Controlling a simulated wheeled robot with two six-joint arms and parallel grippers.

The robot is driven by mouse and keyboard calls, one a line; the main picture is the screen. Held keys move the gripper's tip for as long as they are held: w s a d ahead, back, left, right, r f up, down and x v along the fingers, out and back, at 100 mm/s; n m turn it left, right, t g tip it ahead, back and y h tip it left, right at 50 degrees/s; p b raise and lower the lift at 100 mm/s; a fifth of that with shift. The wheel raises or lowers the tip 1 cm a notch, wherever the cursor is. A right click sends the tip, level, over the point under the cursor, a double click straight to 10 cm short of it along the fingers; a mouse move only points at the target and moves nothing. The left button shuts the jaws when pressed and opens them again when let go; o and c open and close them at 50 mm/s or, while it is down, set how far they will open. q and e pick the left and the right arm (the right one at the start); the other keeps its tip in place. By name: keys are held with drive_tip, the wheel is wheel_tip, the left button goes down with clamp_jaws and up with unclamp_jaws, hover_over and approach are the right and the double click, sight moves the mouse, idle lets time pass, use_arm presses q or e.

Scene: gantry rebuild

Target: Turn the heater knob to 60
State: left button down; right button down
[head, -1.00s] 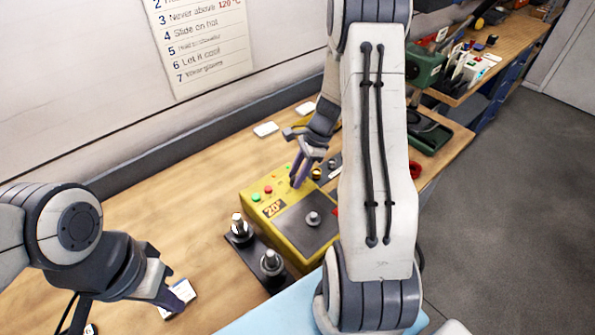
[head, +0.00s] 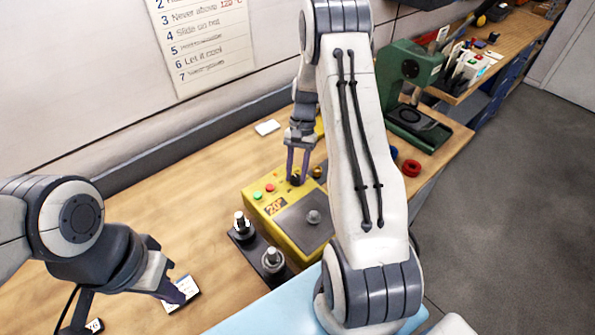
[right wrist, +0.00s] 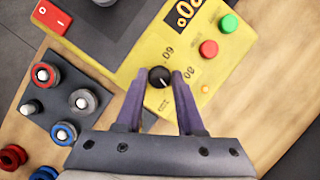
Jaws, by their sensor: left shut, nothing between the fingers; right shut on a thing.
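The yellow heater box (head: 290,232) stands on the wooden bench, with a display reading 20° (head: 275,207) on its top. Its black heater knob (right wrist: 160,76) has a light pointer line, and "60" and "90" are printed around it. My right gripper (head: 297,180) points down at the knob; in the right wrist view its purple fingers (right wrist: 158,78) are shut on the knob from both sides. My left gripper (head: 184,297) is shut and empty, low over the bench beside a white card (head: 182,290).
Red (right wrist: 208,48) and green (right wrist: 229,23) buttons sit near the knob. A black plate with metal posts (head: 272,260) lies left of the box. A green press (head: 410,75) and a red ring (head: 411,168) stand to the right. The bench at left is mostly clear.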

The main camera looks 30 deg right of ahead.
drive_tip(key=n+h, duration=0.1)
drive_tip(key=n, duration=0.2)
drive_tip(key=n+g+h, duration=0.1)
drive_tip(key=n, duration=0.2)
drive_tip(key=shift+w+a+n, duration=0.1)
drive_tip(key=shift+w+n, duration=0.1)
drive_tip(key=shift+n, duration=0.1)
drive_tip(key=n+h, duration=0.2)
drive_tip(key=n, duration=0.3)
drive_tip(key=shift+a, duration=0.2)
drive_tip(key=n+h, duration=0.1)
drive_tip(key=n, duration=0.2)
drive_tip(key=n+h, duration=0.1)
drive_tip(key=n, duration=0.2)
drive_tip(key=shift+a+n+t+h, duration=0.15)
drive_tip(key=shift+n+t+h, duration=0.15)
drive_tip(key=shift+n+t, duration=0.1)
drive_tip(key=n, duration=0.2)
drive_tip(key=n+t+h, duration=0.1)
drive_tip(key=n, duration=0.2)
drive_tip(key=shift+s+a+t, duration=0.1)
drive_tip(key=shift+s+t, duration=0.05)
drive_tip(key=shift+t, duration=0.15)
drive_tip(key=c, duration=0.5)
unclamp_jaws()
drive_tip(key=shift+s, duration=0.1)
drive_tip(key=b+v, duration=0.2)
drive_tip(key=v, duration=0.8)
drive_tip(key=shift+a+r, duration=0.15)
drive_tip(key=shift+r, duration=0.05)
